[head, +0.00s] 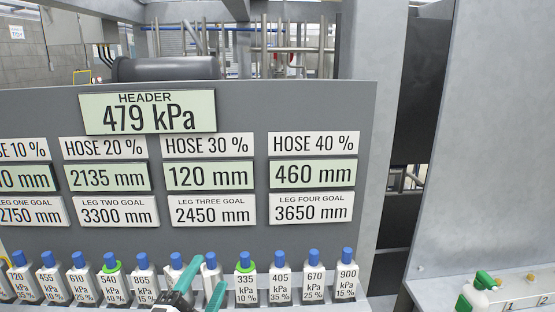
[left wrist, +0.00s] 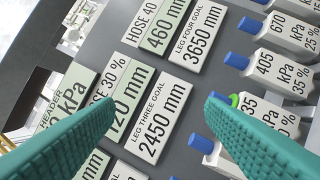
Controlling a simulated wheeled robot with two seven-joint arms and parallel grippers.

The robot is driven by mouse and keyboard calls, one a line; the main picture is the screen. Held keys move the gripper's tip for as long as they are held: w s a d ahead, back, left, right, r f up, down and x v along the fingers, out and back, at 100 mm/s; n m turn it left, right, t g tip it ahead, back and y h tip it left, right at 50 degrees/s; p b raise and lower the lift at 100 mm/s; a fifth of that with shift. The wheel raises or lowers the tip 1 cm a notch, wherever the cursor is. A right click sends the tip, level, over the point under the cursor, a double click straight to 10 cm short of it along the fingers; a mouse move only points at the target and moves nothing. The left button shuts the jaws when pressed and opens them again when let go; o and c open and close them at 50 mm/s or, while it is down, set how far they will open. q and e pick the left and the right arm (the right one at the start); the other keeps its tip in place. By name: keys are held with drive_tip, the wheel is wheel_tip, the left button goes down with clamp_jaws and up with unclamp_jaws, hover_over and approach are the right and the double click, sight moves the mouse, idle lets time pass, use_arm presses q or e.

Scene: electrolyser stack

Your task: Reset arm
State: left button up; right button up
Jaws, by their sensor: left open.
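My left gripper (head: 200,287) shows at the bottom middle of the head view, its two teal fingers spread apart in front of the row of blue-capped modules. In the left wrist view the fingers (left wrist: 162,104) stand open with nothing between them but the panel behind. The fingers partly hide two modules right of the 865 kPa one. A grey panel (head: 235,110) stands ahead, with a header sign (head: 148,111) reading 479 kPa. Hose signs below it include 2135 mm, 120 mm and 460 mm. My right gripper is not in view.
Several white modules with blue caps stand in a row along the panel's foot, such as the 900 kPa one (head: 347,277). Green rings circle the 540 kPa (head: 110,282) and 335 kPa (head: 245,280) ones. A green-and-white item (head: 483,281) sits at the lower right, beside a tall grey wall (head: 490,140).

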use_arm(q)
drive_tip(key=s+a+f+n+g+y, duration=0.2)
drive_tip(key=s+f+n+g, duration=0.2)
drive_tip(key=f, duration=0.3)
drive_tip(key=s+a+f+n+g+y, duration=0.1)
drive_tip(key=s+a+f+n+g, duration=0.2)
drive_tip(key=f, duration=0.5)
drive_tip(key=s+a+f+n+g+y, duration=0.2)
drive_tip(key=s+f+n+g, duration=0.2)
drive_tip(key=s+f, duration=0.3)
drive_tip(key=shift+a+f+n+g+y, duration=0.2)
drive_tip(key=shift+a+n+g+y, duration=0.15)
drive_tip(key=shift+n, duration=0.15)
drive_tip(key=s+f+n+g, duration=0.3)
drive_tip(key=s+f+g, duration=0.25)
drive_tip(key=s, duration=0.45)
wheel_tip(320, 180, down, 27)
drive_tip(key=s, duration=0.2)
drive_tip(key=s+a+f+m+g+b, duration=0.1)
drive_tip(key=s+a+f, duration=0.2)
drive_tip(key=s+f, duration=1.2)
drive_tip(key=shift+f+g, duration=0.25)
drive_tip(key=shift+g, duration=0.15)
